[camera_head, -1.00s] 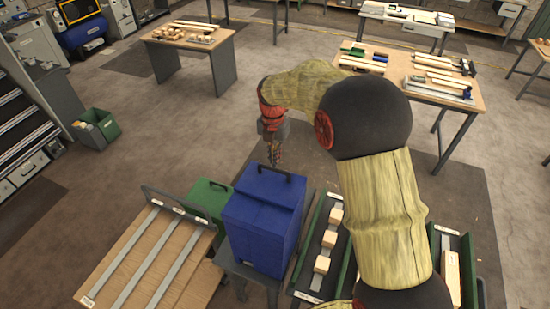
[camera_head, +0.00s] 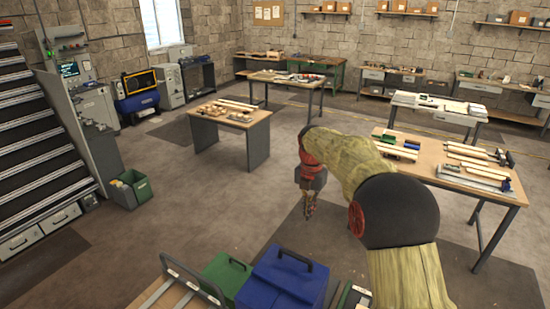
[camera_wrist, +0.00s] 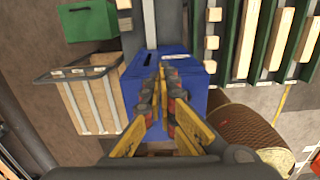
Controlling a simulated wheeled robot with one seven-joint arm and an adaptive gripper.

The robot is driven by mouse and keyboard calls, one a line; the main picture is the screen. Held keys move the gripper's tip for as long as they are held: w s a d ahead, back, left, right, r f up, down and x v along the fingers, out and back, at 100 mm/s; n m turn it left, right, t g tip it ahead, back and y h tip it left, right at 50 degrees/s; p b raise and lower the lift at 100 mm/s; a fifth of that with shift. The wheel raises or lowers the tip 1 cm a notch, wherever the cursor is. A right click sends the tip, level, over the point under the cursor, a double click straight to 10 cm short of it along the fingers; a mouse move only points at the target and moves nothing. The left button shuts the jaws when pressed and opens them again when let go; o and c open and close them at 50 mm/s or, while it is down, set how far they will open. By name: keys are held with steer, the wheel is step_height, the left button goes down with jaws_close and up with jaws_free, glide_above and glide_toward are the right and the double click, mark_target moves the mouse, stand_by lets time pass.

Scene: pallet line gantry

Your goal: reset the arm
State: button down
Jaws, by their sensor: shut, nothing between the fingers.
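My gripper (camera_head: 309,209) hangs pointing down at the end of my bent arm in the head view, over open floor beyond the blue box. In the wrist view my gripper (camera_wrist: 165,86) shows its yellow and dark fingers brought together, with nothing between them. Below and behind the fingers lies the blue box (camera_wrist: 196,62), apart from them as far as I can tell. The blue box (camera_head: 284,281) has a dark handle on top in the head view.
A green box (camera_head: 225,274) stands left of the blue box, beside a wooden board with metal strips. A worktable (camera_head: 480,188) with parts is right of my arm; another table (camera_head: 235,125) stands farther back. Open floor lies between. Green-edged racks (camera_wrist: 255,45) show in the wrist view.

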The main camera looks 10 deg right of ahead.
steer(key=s+f+m+t+b, duration=0.1)
steer(key=s+f+m+b, duration=0.6)
steer(key=s, duration=0.6)
steer(key=s+f+m+t+b, duration=0.2)
steer(key=s+f+m+b, duration=0.4)
steer(key=s+m+b, duration=0.6)
steer(key=s+f+m+t+b, duration=0.2)
steer(key=s+f+m+b, duration=0.5)
steer(key=s, duration=0.8)
steer(key=shift+f+m+b, duration=0.35)
steer(key=shift+m+b, duration=0.85)
steer(key=shift+b, duration=0.75)
steer(key=shift+s+d, duration=0.1)
